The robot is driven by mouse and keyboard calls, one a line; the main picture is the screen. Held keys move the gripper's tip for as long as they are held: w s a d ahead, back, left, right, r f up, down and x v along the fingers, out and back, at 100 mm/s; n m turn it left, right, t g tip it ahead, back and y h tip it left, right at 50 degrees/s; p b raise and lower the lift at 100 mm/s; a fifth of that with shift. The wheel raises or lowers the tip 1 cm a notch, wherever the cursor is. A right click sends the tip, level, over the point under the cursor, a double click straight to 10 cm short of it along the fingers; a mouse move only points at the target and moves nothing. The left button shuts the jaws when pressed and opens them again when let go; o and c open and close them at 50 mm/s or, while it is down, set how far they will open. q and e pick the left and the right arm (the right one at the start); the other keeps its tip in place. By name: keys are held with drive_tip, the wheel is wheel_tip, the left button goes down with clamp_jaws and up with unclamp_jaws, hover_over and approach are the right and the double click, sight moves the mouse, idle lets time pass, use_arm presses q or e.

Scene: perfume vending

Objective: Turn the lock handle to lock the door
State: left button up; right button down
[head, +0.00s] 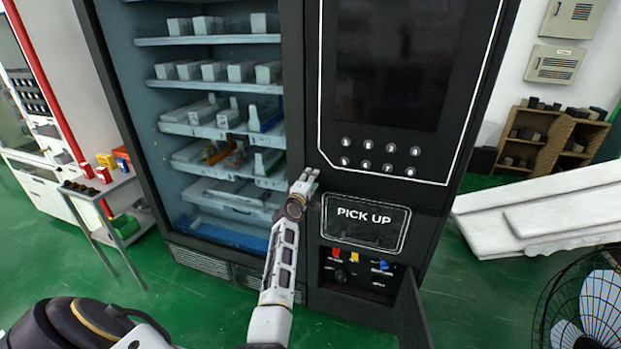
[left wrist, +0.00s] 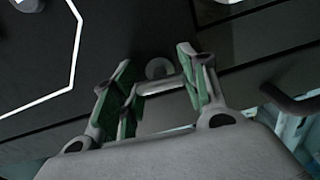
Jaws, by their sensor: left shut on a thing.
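My left gripper (head: 303,183) is at the dark front of the vending machine (head: 310,60), by the right edge of its glass door, left of the PICK UP panel. In the left wrist view my left gripper (left wrist: 160,88) has its green-padded fingers on both sides of the lock handle (left wrist: 160,88), shut on it. A round grey disc (left wrist: 159,67) shows just behind the handle. In the head view the handle is hidden by the gripper. The glass door (head: 205,100) appears closed over shelves of boxes. My right gripper is not in view.
A small lower hatch door (head: 412,312) stands open, swung outward, below the PICK UP panel (head: 366,223). A small side table (head: 95,190) stands at left. White slabs (head: 540,212) and a fan (head: 600,305) are at right. Green floor shows around the machine.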

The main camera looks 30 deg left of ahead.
use_arm(q)
drive_tip(key=shift+n, duration=0.4)
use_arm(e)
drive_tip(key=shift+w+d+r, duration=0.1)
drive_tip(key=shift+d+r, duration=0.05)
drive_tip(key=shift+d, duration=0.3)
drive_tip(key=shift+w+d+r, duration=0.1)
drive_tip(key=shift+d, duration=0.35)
